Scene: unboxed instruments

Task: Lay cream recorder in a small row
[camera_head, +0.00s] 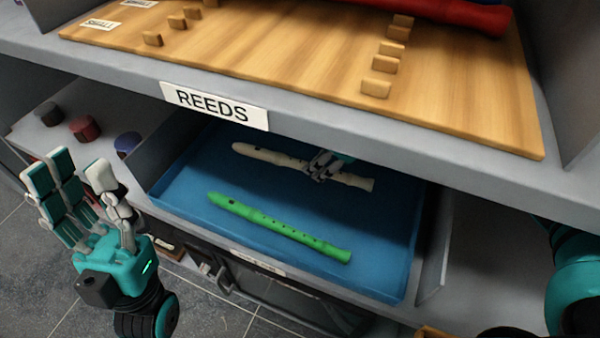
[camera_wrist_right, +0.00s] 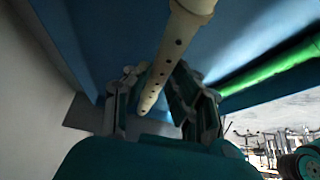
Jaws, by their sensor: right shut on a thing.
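The cream recorder (camera_head: 268,155) lies in the blue tray (camera_head: 400,270) of the shelf below the REEDS label. My right gripper (camera_head: 324,166) is shut on the cream recorder, near its middle. In the right wrist view the cream recorder (camera_wrist_right: 172,55) passes between the fingers of my right gripper (camera_wrist_right: 155,85). I cannot tell whether it still touches the tray. My left gripper (camera_head: 82,200) is open and empty, left of the tray. The upper wooden board (camera_head: 470,110) carries small wooden blocks (camera_head: 375,88) in rows and labels reading SMALL (camera_head: 98,24).
A green recorder (camera_head: 280,228) lies in the tray, in front of the cream one. A red instrument (camera_head: 450,12) lies at the back of the wooden board. The shelf edge with the REEDS label (camera_head: 215,106) overhangs the tray. Small dark round items (camera_head: 84,128) stand at the left.

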